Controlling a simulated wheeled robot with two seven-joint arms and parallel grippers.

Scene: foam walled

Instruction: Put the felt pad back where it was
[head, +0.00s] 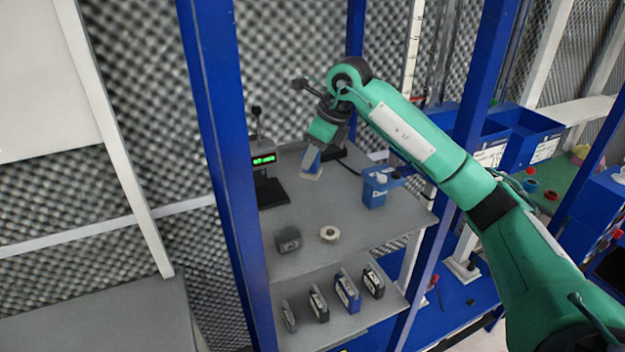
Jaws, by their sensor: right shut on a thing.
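My right gripper (313,163) reaches in from the right, pointing down over the back of the grey shelf top (300,210). It is shut on a small pale, flat piece (312,174), which looks like the felt pad. The piece is small here and partly hidden by the gripper. I cannot tell whether it touches the shelf surface. My left gripper is out of view.
A scale with a green display (263,159) stands left of the gripper, and a blue device (375,191) stands to its right. A tape roll (329,234) and grey box (288,242) lie in front. Blue posts (215,120) frame the shelf. Several small boxes (347,291) stand below.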

